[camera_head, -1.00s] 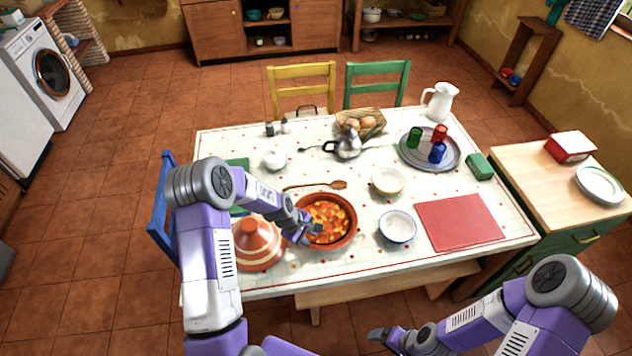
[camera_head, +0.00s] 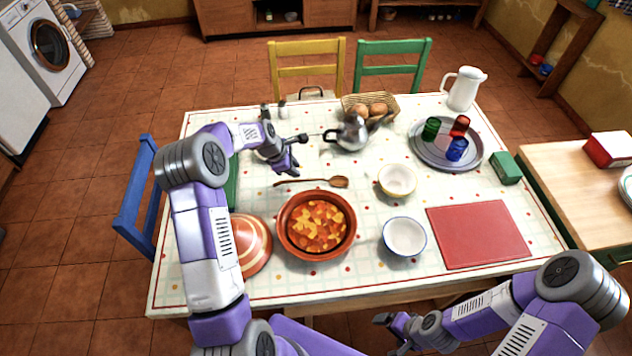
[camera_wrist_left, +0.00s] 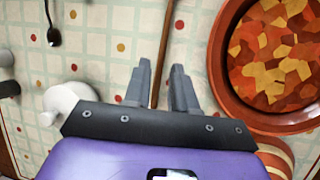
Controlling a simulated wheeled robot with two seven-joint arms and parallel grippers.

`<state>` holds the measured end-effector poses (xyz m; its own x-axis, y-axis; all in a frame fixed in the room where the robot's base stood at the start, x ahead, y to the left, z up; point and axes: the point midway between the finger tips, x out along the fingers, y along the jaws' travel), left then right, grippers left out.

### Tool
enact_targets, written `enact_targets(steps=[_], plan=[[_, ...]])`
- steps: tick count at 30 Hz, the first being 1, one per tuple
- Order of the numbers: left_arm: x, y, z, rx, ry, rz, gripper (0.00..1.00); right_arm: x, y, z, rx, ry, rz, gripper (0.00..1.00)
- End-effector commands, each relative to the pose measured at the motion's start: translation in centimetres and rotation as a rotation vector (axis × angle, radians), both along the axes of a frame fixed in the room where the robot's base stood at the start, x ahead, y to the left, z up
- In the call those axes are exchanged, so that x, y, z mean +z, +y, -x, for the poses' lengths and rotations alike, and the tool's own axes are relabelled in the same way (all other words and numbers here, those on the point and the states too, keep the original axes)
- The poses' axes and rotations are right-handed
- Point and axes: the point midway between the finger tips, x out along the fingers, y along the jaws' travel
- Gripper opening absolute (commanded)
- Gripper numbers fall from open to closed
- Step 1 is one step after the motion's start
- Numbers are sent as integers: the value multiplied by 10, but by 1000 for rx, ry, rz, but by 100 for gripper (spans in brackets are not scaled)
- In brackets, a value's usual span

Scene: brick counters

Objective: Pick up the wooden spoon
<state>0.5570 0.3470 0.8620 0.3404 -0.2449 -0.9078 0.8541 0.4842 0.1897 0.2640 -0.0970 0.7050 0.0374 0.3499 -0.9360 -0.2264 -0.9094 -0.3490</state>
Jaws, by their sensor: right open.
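The wooden spoon (camera_head: 322,182) lies on the tablecloth just behind the stew dish (camera_head: 280,236), its bowl end to the right. My left gripper (camera_head: 296,160) is above the table, behind the spoon's handle. In the left wrist view the gripper (camera_wrist_left: 165,72) is open, with its two fingers apart. The spoon's handle (camera_wrist_left: 164,45) shows there beyond and between the fingertips, with nothing held. My right gripper (camera_head: 382,326) is open and empty, low in front of the table's near edge.
The striped tagine lid (camera_head: 252,245) stands left of the stew dish. A white bowl (camera_head: 404,236), a yellow bowl (camera_head: 397,181) and a red board (camera_head: 478,235) lie to the right. A metal teapot (camera_head: 351,133) stands behind the spoon. A blue chair (camera_head: 136,195) is at the left edge.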

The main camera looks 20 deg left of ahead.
Motion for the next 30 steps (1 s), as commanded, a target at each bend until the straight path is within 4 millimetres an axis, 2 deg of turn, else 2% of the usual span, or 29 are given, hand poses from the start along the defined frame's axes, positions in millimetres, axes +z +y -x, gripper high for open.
enact_targets(steps=[8,15,18,27,30], plan=[[-27,-5,-7,-1,1,0,26,-8,0,0,0,1,0,89],[-62,-10,-14,-2,1,1,26,-16,0,0,0,0,0,89],[-71,-13,-18,-1,-1,1,26,-18,0,0,0,0,0,89],[-74,-14,-20,-1,-2,-1,26,-18,0,0,0,0,0,89],[-74,-14,-20,-1,-2,-1,10,-18,0,0,0,0,0,89]])
